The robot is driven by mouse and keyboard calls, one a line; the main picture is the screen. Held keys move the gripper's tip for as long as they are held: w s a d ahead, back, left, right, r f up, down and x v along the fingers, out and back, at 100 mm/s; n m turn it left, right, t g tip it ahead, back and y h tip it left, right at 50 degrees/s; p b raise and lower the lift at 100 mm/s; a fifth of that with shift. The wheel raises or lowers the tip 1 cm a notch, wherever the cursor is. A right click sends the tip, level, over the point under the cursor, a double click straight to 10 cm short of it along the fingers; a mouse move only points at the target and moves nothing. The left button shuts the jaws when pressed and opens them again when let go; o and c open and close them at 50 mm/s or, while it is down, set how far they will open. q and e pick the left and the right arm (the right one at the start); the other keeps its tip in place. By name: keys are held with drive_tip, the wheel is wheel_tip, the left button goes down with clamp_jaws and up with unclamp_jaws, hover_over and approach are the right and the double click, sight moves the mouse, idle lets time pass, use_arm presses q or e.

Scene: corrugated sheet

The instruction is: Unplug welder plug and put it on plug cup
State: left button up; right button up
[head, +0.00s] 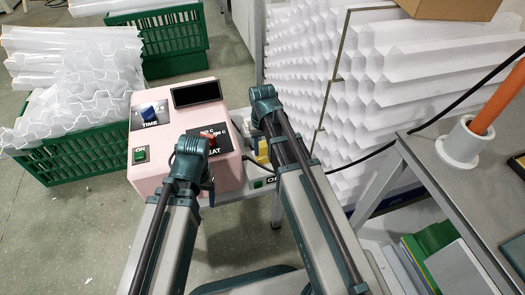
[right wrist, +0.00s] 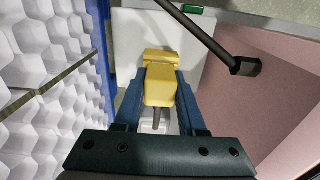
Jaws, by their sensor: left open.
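The yellow plug (head: 262,151) is at the right side of the pink welder box (head: 160,178), in front of a white plate (right wrist: 125,50). In the right wrist view the plug (right wrist: 158,88) lies between the fingers of my right gripper (right wrist: 161,85), which touch its sides. A dark cord comes out of its near end. I cannot tell how deep it sits in its socket. My left gripper (head: 192,152) is open and empty over the welder's front, near the red HEAT knob (head: 208,138). A white flanged cup (head: 459,146) with an orange rod in it stands on the right table.
White corrugated sheets (head: 385,90) are stacked behind my right arm. Green crates (head: 75,155) with clear sheets stand at the left. A black cable (head: 440,112) crosses the grey table (head: 425,150) edge. Books (head: 440,255) lie low at the right.

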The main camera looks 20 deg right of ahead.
clamp_jaws()
use_arm(q)
drive_tip(key=shift+r, duration=0.1)
use_arm(e)
drive_tip(key=shift+r, duration=0.1)
